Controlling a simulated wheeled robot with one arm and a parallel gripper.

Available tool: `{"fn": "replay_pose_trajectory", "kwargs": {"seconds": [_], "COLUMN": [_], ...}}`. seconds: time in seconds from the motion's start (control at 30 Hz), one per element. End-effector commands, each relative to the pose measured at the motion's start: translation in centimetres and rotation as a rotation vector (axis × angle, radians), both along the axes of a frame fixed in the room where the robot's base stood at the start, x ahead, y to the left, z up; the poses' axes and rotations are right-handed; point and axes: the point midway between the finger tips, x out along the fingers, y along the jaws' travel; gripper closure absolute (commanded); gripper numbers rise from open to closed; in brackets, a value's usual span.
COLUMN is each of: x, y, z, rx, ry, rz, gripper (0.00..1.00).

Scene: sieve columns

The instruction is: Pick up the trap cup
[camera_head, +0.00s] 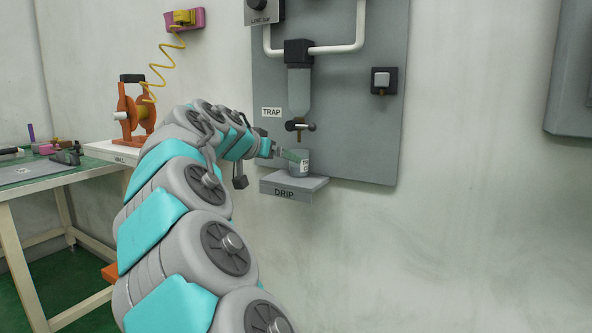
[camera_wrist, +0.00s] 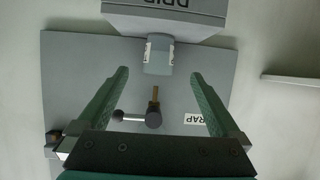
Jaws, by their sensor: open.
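The trap cup (camera_head: 299,168), a small grey cup with a pale label, stands upright on the grey shelf marked DRIP (camera_head: 277,193). My gripper (camera_head: 291,155) is at the cup's left side in the head view, with its green fingers overlapping the cup's upper part. In the wrist view, which is upside down, the cup (camera_wrist: 158,60) lies between the lines of the two open fingers, near the tips. A gap shows on each side of it. I cannot tell how far the fingers reach around it.
A workbench (camera_head: 50,185) stands at left.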

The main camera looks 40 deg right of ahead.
Motion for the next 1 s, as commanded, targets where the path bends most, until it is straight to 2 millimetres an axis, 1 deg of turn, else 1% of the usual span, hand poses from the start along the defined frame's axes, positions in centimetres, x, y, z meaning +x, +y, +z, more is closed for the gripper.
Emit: {"fn": "replay_pose_trajectory", "kwargs": {"seconds": [0.03,0.17,0.27,0.4,0.6,0.77,0.9,1.0], "x": [0.4,0.9,1.2,1.7,2.1,2.4,3.2,3.3], "y": [-0.7,-1.6,-2.2,-3.5,-4.7,-6.8,-8.3,-8.7], "z": [0.2,0.5,0.4,-0.2,-0.5,-1.3,-2.0,-2.1], "rx": [-0.018,-0.037,-0.041,-0.04,-0.04,-0.04,-0.039,-0.039], "ry": [-0.013,-0.03,-0.033,-0.033,-0.033,-0.032,-0.032,-0.033], "rz": [-0.007,-0.016,-0.018,-0.017,-0.016,-0.018,-0.016,-0.016], "gripper": [0.0,0.0,0.0,0.0,0.0,0.0,0.0,0.0]}}
